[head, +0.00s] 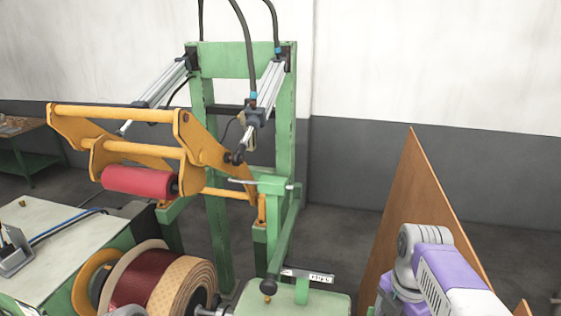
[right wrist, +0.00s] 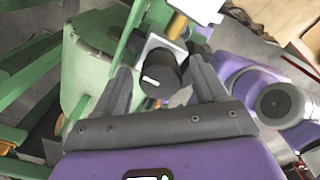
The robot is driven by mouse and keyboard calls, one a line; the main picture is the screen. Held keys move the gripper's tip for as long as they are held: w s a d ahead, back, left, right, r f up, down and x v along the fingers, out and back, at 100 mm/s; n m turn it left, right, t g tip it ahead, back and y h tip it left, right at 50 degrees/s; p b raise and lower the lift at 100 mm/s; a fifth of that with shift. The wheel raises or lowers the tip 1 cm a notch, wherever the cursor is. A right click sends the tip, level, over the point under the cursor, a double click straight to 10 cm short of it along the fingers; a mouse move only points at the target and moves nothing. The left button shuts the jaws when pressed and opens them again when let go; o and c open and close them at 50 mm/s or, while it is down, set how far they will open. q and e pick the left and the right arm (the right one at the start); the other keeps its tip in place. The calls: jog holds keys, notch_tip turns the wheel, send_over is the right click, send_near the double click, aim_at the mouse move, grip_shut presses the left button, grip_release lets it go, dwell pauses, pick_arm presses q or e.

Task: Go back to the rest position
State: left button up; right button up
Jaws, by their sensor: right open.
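My right gripper (right wrist: 161,64) shows in the right wrist view with its two dark fingers spread apart. A black cylindrical knob (right wrist: 160,75) with a pale mark appears between the fingers. The fingers do not grip it, and I cannot tell how far beyond them it lies. In the head view, my purple and white right arm is at the lower right, and its gripper is out of frame. My left gripper is in neither view.
A green machine frame (head: 222,60) carries yellow arms (head: 110,115) and a red roller (head: 139,182). A brown coil (head: 145,277) sits below. A green-edged bench (head: 60,235) is at left. A brown triangular panel (head: 415,190) stands close behind my right arm.

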jog(key=shift+n+p, duration=1)
jog(key=shift+n, duration=0.7)
jog(key=shift+a, duration=0.15)
